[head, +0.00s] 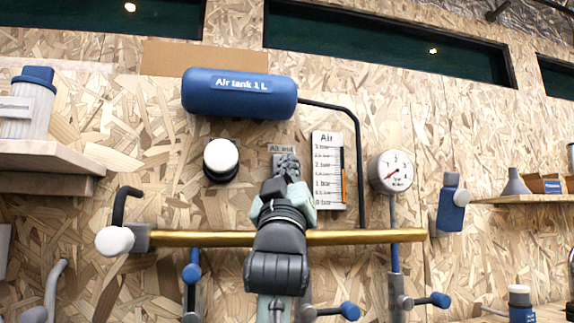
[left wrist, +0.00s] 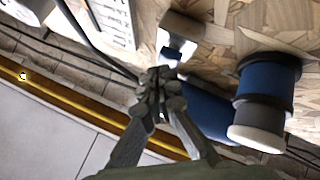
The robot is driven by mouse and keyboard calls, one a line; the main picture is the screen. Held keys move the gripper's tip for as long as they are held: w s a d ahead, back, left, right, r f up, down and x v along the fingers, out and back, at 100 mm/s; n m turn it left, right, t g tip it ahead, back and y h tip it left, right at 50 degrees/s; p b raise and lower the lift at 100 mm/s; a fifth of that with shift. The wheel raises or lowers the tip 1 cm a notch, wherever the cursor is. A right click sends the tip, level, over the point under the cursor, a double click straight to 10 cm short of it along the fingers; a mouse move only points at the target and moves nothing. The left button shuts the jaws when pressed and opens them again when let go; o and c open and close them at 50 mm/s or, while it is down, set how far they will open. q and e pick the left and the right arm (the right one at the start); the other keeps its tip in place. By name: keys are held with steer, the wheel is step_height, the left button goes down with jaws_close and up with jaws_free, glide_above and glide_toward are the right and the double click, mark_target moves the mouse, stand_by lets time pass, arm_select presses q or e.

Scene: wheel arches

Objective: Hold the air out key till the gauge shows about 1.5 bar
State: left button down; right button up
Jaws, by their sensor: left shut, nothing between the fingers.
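My left gripper (head: 287,165) is shut and empty, its fingertips in front of the plate labelled Air out (head: 282,149). The fingertips hide most of the key there, so I cannot tell whether they press it. In the left wrist view the shut fingertips (left wrist: 160,80) are just below a small blue part on a pale block (left wrist: 182,30). The round gauge (head: 390,172) has a red needle pointing to the lower left; its figures are too small to read surely. The Air scale panel (head: 322,165) has an orange bar in its lower half. My right gripper is not in view.
A blue air tank (head: 239,94) hangs above, with a black pipe (head: 357,150) running down. A white round knob (head: 221,158) is left of the gripper. A brass rail (head: 200,239) crosses below. Shelves stand at both sides.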

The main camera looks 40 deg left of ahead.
arm_select(q)
steer(key=shift+w+a, duration=0.4)
steer(key=shift+a, duration=0.05)
stand_by(2.0)
stand_by(0.9)
steer(key=shift+s+d, duration=0.65)
steer(key=shift+d, duration=0.1)
steer(key=s+d, duration=0.3)
steer(key=shift+s+d+p, duration=0.15)
steer(key=shift+d+p, duration=0.15)
steer(key=shift+d, duration=0.1)
stand_by(0.5)
